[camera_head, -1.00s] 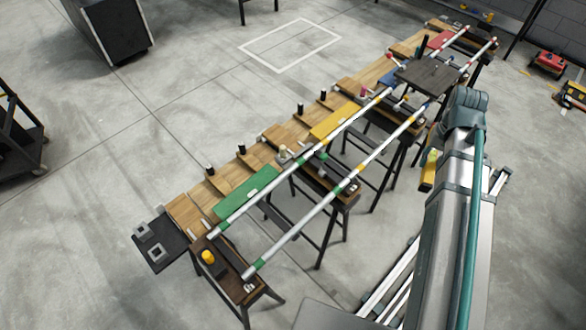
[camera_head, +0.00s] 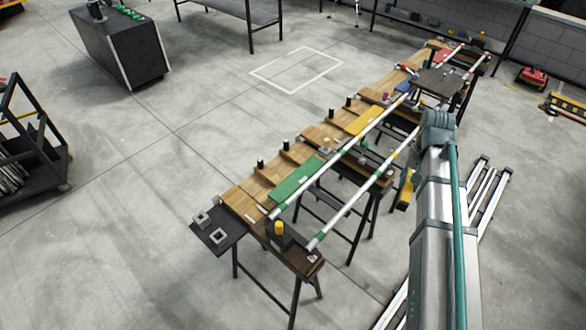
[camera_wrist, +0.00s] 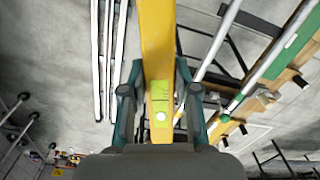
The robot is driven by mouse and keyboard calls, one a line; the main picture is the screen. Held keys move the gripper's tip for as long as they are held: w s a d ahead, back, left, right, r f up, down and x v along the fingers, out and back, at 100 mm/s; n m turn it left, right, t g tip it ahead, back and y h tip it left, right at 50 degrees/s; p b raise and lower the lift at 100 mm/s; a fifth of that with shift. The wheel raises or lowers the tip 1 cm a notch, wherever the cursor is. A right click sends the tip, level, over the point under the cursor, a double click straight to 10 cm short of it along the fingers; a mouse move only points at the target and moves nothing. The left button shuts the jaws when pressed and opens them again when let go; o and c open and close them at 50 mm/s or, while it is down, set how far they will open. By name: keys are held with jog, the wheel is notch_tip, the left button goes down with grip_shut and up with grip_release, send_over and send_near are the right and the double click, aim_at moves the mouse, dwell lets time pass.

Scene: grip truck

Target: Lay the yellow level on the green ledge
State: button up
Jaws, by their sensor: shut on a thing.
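The yellow level (camera_wrist: 158,35) is between the fingers of my gripper (camera_wrist: 158,85), which is shut on it. It has a green vial window and points away from the wrist. In the head view, part of the level (camera_head: 406,192) shows at the left side of my arm, above the floor and right of the rails; the gripper there is mostly hidden by the arm. The green ledge (camera_head: 298,180) is a flat green strip on the near part of the long wooden bench, left of the level and apart from it. It also shows at the right of the wrist view (camera_wrist: 290,45).
Two long white rails (camera_head: 345,203) run along the bench, between the level and the ledge. A yellow ledge (camera_head: 364,121) lies farther along. Black pegs and a yellow knob (camera_head: 279,228) stand up from the bench. Open floor lies left of it.

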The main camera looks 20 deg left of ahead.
jog(key=w+a+f+m+b, duration=0.15)
jog(key=a+f, duration=0.35)
jog(key=a, duration=0.8)
jog(key=w+a+f+m+g+b, duration=0.1)
jog(key=w+a+f, duration=0.25)
jog(key=a, duration=1.05)
jog(key=w+a+f+m+b, duration=0.15)
jog(key=a+f, duration=0.35)
jog(key=a, duration=0.8)
jog(key=shift+n, duration=0.3)
jog(key=shift+f+b, duration=1.6)
jog(key=shift+f, duration=1.9)
jog(key=o, duration=1)
jog(key=shift+o, duration=0.2)
notch_tip(320, 180, up, 12)
jog(key=w, duration=0.1)
jog(key=shift+w, duration=0.15)
